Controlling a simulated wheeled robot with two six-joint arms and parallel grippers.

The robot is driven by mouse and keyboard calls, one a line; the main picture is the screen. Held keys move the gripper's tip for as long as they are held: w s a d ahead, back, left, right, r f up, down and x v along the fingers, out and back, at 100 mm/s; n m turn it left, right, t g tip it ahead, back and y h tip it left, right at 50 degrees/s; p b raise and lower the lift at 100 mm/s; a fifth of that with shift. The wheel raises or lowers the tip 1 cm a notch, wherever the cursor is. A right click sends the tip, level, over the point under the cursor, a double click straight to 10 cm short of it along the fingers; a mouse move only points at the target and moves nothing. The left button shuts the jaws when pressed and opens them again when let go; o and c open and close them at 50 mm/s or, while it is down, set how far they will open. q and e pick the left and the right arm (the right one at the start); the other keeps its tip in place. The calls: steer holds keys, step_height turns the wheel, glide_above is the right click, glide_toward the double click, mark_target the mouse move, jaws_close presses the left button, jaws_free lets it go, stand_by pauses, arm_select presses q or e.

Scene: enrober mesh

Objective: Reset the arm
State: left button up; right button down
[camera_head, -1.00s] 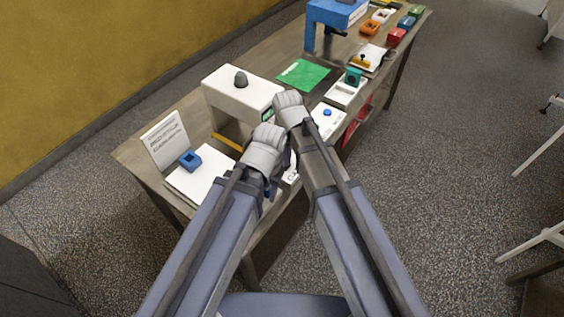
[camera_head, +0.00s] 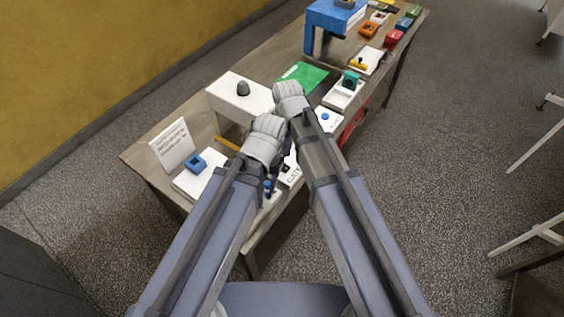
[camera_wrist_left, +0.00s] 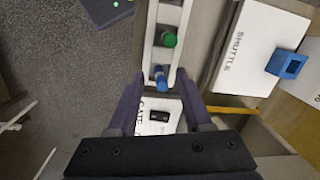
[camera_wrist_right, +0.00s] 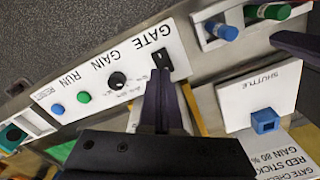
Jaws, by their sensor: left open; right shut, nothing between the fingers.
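My left gripper (camera_wrist_left: 156,85) is open. In the left wrist view the blue stick (camera_wrist_left: 160,76) appears between its fingertips, and I cannot tell if they touch. A green stick (camera_wrist_left: 169,40) lies beyond it in the same pale holder (camera_wrist_left: 150,22). My right gripper (camera_wrist_right: 160,78) is shut and empty, over the white control panel (camera_wrist_right: 92,72) marked GATE, GAIN and RUN. Its tips appear close to the black GATE switch (camera_wrist_right: 162,60); contact is unclear. In the head view both wrists are close together above the table, and the fingers are mostly hidden.
A white machine (camera_head: 235,103) with a dark knob stands behind the wrists. A white SHUTTLE pad (camera_wrist_right: 240,98) carries a blue block (camera_wrist_right: 265,121), near an upright card (camera_head: 172,146). A green sheet (camera_head: 303,76) and a blue frame (camera_head: 335,16) are farther along the table (camera_head: 140,160).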

arm_select(q)
step_height(320, 180, down, 2)
steer(key=shift+s+a+f+b, duration=0.1)
steer(key=shift+b, duration=1.05)
steer(key=shift+w+d, duration=0.2)
steer(key=shift+s+a, duration=0.15)
arm_select(e)
steer(key=s+d+f+m+h, duration=0.1)
steer(key=s+d, duration=0.5)
steer(key=s, duration=0.6)
steer(key=shift+f, duration=0.45)
